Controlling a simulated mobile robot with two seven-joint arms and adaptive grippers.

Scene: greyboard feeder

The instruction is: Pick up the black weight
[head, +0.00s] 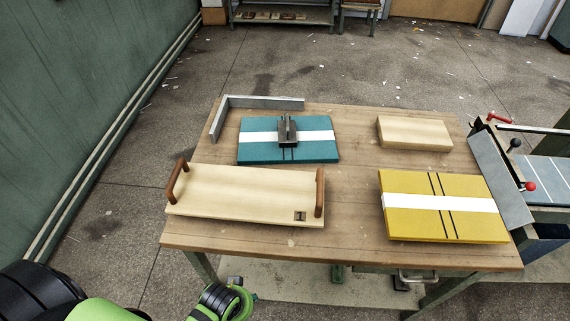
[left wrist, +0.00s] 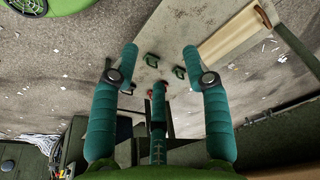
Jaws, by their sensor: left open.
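The black weight (head: 288,131) is a dark block with an upright grip. It sits on the teal board with a white band (head: 318,150), near the back of the wooden table. My left gripper (left wrist: 160,62) shows in the left wrist view with its teal fingers spread apart and nothing between them. In the head view, part of my green left arm shows low in front of the table's near edge, well short of the weight. The weight cannot be made out in the left wrist view. My right gripper is in neither view.
A pale board with two brown handles (head: 245,193) lies front left on the table (head: 350,246). A yellow board (head: 463,224) lies front right, with a pale wood block (head: 414,133) behind it. A grey angled fence (head: 262,102) edges the back left. A feeder (head: 500,180) adjoins the right.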

